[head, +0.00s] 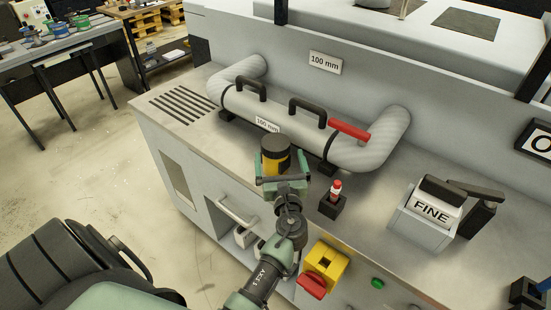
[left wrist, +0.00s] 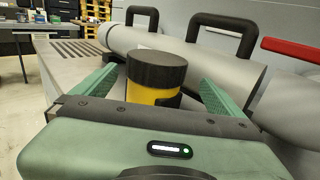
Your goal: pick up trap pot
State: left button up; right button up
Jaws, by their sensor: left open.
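The trap pot appears to be the yellow cylinder with a black top (head: 276,154), upright at the front of the metal bench, before the grey pipe. It also shows in the left wrist view (left wrist: 155,78). My left gripper (head: 283,176) is open just in front of the pot. In the left wrist view the green fingers (left wrist: 158,98) stand on either side of it, with a visible gap at each side. The gripper body hides the pot's lower part. My right gripper is not in view.
The thick grey pipe (head: 290,118) with black handles and a red lever (head: 350,130) runs close behind the pot. A small red-topped item in a black holder (head: 334,198) stands to the right. Further right is a grey bin marked FINE (head: 425,225). Slots (head: 185,108) lie left.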

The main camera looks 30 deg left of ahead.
pick_arm(q)
jog(key=x, duration=0.3)
jog(key=b+x, duration=0.1)
jog(key=x, duration=0.1)
jog(key=shift+s+a+f, duration=0.1)
jog(key=shift+a+f, duration=0.25)
jog(key=shift+r, duration=0.1)
jog(key=c, duration=1.7)
